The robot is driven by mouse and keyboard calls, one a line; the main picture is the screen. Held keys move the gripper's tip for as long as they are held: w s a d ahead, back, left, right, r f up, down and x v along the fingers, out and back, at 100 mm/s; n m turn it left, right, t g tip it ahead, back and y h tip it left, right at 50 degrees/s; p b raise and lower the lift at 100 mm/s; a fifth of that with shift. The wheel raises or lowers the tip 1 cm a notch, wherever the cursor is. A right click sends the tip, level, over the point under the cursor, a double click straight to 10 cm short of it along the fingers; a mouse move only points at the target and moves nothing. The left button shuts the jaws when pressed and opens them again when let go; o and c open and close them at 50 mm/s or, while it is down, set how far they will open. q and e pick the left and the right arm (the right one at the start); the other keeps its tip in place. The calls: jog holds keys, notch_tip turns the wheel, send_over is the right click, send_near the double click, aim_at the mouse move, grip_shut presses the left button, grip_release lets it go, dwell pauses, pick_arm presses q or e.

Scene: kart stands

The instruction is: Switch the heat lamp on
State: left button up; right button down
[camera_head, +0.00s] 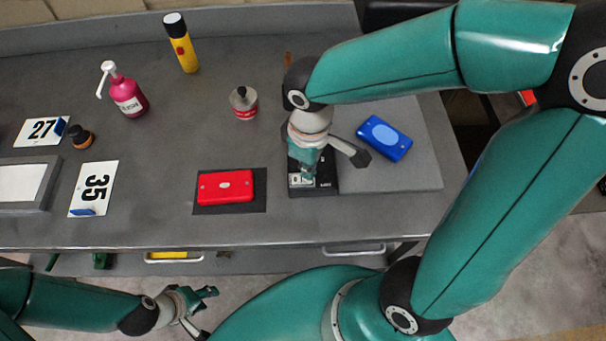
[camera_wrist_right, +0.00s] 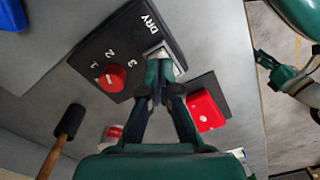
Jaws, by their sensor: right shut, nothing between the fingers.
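A black control box (camera_head: 327,187) stands on the bench, mostly under my right gripper (camera_head: 306,176). In the right wrist view the control box (camera_wrist_right: 128,42) shows a red knob (camera_wrist_right: 111,78) with the numbers 1 to 3, the word DRY, and a pale switch (camera_wrist_right: 158,50). My right gripper (camera_wrist_right: 160,78) is shut and empty, its fingertips over the lower edge of that switch and partly hiding it. I cannot tell whether they touch it or which way the switch is set. My left gripper (camera_head: 204,312) is open and empty in front of the bench. No lamp head can be made out.
A red case (camera_head: 225,187) lies on a dark mat left of the control box. A blue case (camera_head: 384,138) lies on a grey slab (camera_head: 415,170) to the right.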

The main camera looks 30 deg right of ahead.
jog(key=shift+f+b, duration=0.95)
jog(key=shift+f, duration=0.1)
dwell(0.4)
jog(key=shift+r+p, duration=2.95)
jog(key=shift+r, duration=0.6)
